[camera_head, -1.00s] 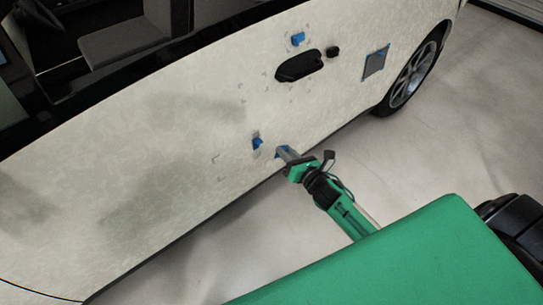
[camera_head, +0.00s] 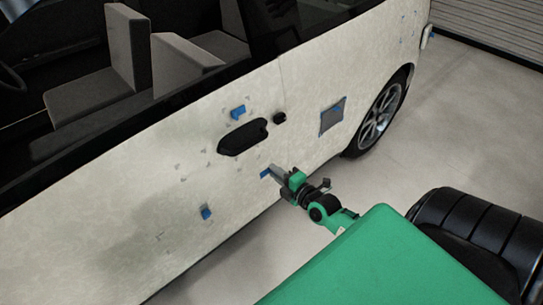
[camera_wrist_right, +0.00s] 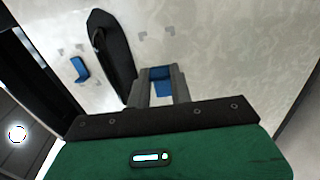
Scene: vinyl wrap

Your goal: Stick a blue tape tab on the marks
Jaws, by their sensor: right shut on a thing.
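My right gripper (camera_head: 271,172) is shut on a blue tape tab (camera_head: 265,174), close to the van's pale door below the black handle (camera_head: 243,137). In the right wrist view the held tab (camera_wrist_right: 161,74) shows between the two fingers (camera_wrist_right: 160,88); I cannot tell whether it touches the door. One blue tab (camera_head: 238,112) is on the door above the handle, and it also shows in the right wrist view (camera_wrist_right: 79,69) between corner marks. Another blue tab (camera_head: 206,213) is lower left on the door. Grey corner marks (camera_wrist_right: 156,34) show beyond the fingertips. My left gripper is not in view.
A grey square patch (camera_head: 333,117) is on the panel right of the handle, near a small black knob (camera_head: 279,118). The rear wheel (camera_head: 379,116) stands farther right. The concrete floor (camera_head: 450,150) beside the van is clear.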

